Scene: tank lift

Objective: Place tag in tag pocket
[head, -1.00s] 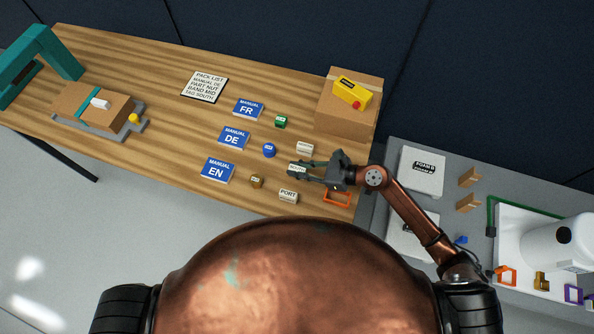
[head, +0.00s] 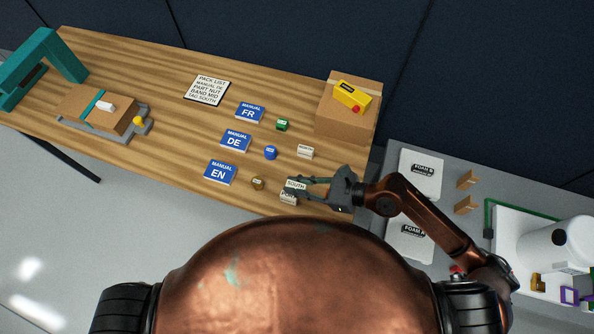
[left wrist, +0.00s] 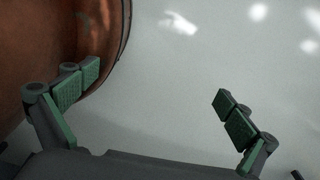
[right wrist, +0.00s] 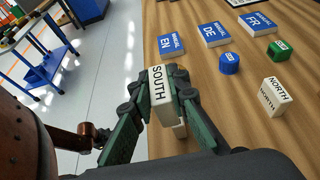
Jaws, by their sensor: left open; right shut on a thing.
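A white SOUTH tag (head: 296,185) is gripped by my right gripper (head: 301,186) above the right part of the wooden bench. In the right wrist view the SOUTH tag (right wrist: 161,88) stands between the green finger pads. A PORT tag (head: 288,198) is partly hidden under it. A NORTH tag (head: 305,152) lies on the bench behind. A closed carton (head: 82,103) with a teal band and a small white piece (head: 106,106) on top sits at the left; I cannot tell which part is the tag pocket. My left gripper (left wrist: 158,88) is open and empty over the floor.
Blue manuals (head: 236,140), a blue part (head: 270,152), a green part (head: 282,124) and a brown part (head: 257,183) stand on the bench. A pack list (head: 207,91) lies behind. A box with a yellow control (head: 352,96) stands back right. A teal arch (head: 45,60) is far left.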

